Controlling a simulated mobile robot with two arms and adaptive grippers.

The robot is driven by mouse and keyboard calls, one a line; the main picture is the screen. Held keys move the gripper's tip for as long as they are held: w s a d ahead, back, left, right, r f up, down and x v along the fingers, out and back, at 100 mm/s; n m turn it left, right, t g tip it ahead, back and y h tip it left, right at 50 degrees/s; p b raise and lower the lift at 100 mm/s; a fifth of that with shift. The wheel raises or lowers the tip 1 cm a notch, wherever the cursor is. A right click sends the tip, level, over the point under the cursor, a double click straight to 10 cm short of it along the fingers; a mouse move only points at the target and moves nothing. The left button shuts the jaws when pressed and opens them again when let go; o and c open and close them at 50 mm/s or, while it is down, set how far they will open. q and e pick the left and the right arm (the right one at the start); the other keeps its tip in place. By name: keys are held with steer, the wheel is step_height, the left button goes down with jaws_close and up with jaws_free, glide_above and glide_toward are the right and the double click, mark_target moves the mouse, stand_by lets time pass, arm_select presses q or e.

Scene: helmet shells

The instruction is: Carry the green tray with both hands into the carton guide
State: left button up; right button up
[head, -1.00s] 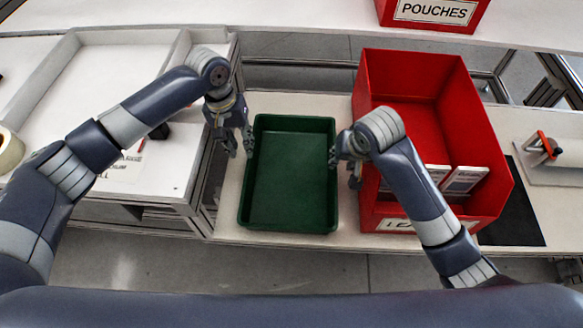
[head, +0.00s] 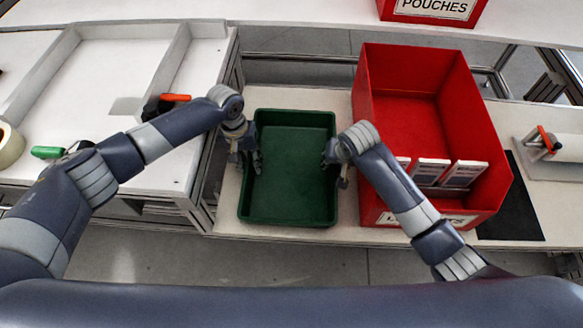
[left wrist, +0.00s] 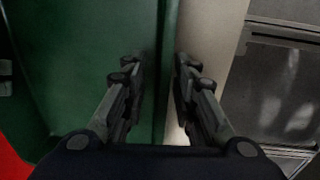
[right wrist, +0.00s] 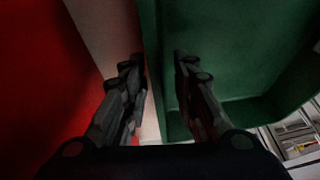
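The green tray (head: 290,195) lies flat and empty on the white bench in the middle of the head view. My left gripper (head: 248,160) is at its left rim. In the left wrist view its fingers (left wrist: 160,85) are apart, one on each side of the tray wall. My right gripper (head: 336,168) is at the right rim. In the right wrist view its fingers (right wrist: 160,85) are also apart, with the tray wall between them. A white low-walled frame (head: 176,58) on the left table may be the carton guide.
A red bin (head: 490,150) with several white boxes (head: 465,173) stands close to the tray's right side. A red POUCHES bin (head: 425,14) is at the back. A red-handled tool (head: 172,98), a green-handled tool (head: 46,152) and a tape roll (head: 10,145) lie on the left table.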

arm_select(q)
steer(key=shift+f, duration=0.15)
arm_select(e)
steer(key=shift+w+f, duration=0.1)
steer(key=shift+f, duration=0.05)
arm_select(q)
jaws_close()
arm_select(e)
jaws_close()
